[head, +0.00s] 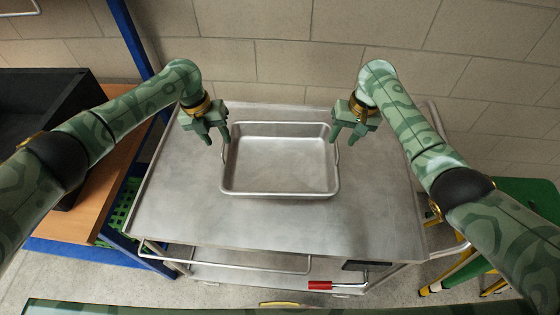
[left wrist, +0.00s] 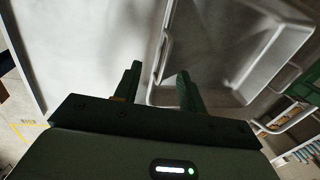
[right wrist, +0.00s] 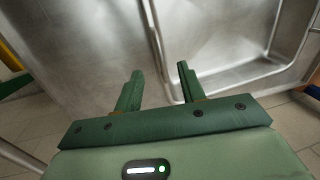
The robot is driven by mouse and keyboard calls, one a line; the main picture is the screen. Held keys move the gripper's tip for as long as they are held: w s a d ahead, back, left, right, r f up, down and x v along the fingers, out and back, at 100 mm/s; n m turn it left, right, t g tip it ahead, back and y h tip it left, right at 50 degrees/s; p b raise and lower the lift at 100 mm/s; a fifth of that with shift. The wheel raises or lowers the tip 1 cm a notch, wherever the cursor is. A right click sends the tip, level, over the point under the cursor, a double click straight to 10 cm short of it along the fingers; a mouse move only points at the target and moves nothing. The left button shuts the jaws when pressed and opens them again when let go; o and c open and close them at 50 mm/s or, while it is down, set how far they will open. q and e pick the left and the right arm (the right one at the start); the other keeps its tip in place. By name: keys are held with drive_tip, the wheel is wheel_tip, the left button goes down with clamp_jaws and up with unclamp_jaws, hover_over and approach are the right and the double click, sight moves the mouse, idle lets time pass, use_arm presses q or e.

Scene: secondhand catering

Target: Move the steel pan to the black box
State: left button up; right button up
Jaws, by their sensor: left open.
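The steel pan (head: 280,165) is a shallow rectangular tray, empty, lying flat on the steel trolley top. It has a wire handle at each short end. My left gripper (head: 217,133) is open at the pan's left end; in the left wrist view the left handle (left wrist: 163,60) runs in between the spread fingers (left wrist: 158,84). My right gripper (head: 345,132) is open at the right end; in the right wrist view the pan's handle (right wrist: 154,38) lies between its fingers (right wrist: 160,82). Neither visibly grips. The black box (head: 30,88) stands at the left, partly hidden by my left arm.
The trolley (head: 190,215) has bare top around the pan and a lower shelf. The box stands on a wooden top (head: 100,190) with blue posts (head: 133,35). A tiled wall (head: 300,60) is close behind. A green stool (head: 535,195) stands at the right.

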sight(226, 153)
use_arm(q)
drive_tip(key=f, duration=0.3)
drive_tip(key=d+f, duration=0.1)
drive_tip(key=f, duration=0.2)
drive_tip(key=shift+s+d, duration=0.1)
use_arm(e)
drive_tip(key=f, duration=0.4)
drive_tip(key=a+f, duration=0.1)
drive_tip(key=f, duration=0.1)
drive_tip(key=shift+a, duration=0.1)
use_arm(q)
clamp_jaws()
use_arm(e)
clamp_jaws()
